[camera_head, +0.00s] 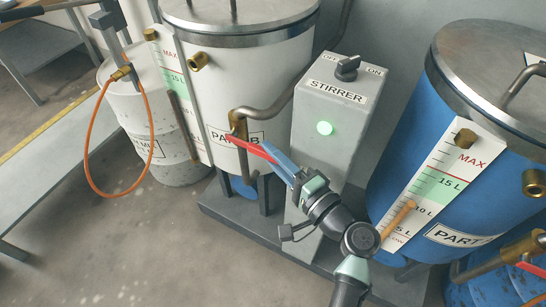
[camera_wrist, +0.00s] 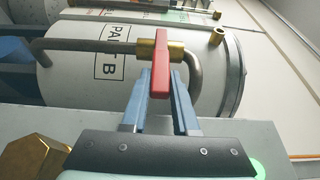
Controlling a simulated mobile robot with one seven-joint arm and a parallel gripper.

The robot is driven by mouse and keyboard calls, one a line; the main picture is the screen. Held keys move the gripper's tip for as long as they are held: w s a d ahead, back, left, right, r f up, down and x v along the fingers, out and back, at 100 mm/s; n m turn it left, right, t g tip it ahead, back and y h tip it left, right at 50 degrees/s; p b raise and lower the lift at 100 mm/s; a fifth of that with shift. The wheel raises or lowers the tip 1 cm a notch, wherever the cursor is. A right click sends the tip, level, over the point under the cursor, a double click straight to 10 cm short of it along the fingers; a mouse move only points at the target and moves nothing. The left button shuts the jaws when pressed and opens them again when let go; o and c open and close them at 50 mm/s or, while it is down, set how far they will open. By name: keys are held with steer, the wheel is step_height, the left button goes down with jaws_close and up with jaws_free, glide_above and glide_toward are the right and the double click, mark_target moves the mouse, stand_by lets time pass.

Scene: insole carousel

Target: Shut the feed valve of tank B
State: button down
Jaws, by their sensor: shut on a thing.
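Tank B (camera_head: 250,80) is the white drum with a steel lid, labelled PART B; it also shows in the wrist view (camera_wrist: 75,72). Its brass valve (camera_head: 238,123) sits on a grey pipe low on the drum's front. The valve's red lever (camera_head: 248,147) sticks out towards the lower right in the head view. In the wrist view the lever (camera_wrist: 160,62) lies across the line of the pipe. My gripper (camera_head: 276,154) is shut on the lever's outer end, with a blue finger on each side. The fingers hide part of that end.
The grey STIRRER box (camera_head: 328,130), with a black knob (camera_head: 347,67) and lit green lamp, stands right beside my gripper. A blue tank (camera_head: 400,150) with its own red-levered valve is to the right. An orange hose (camera_head: 88,150) loops at left. Floor in front is clear.

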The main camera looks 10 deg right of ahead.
steer(key=shift+f, duration=0.1)
steer(key=c, duration=0.7)
jaws_free()
steer(key=p+v, duration=0.1)
steer(key=v, duration=1.2)
steer(key=shift+p, duration=0.3)
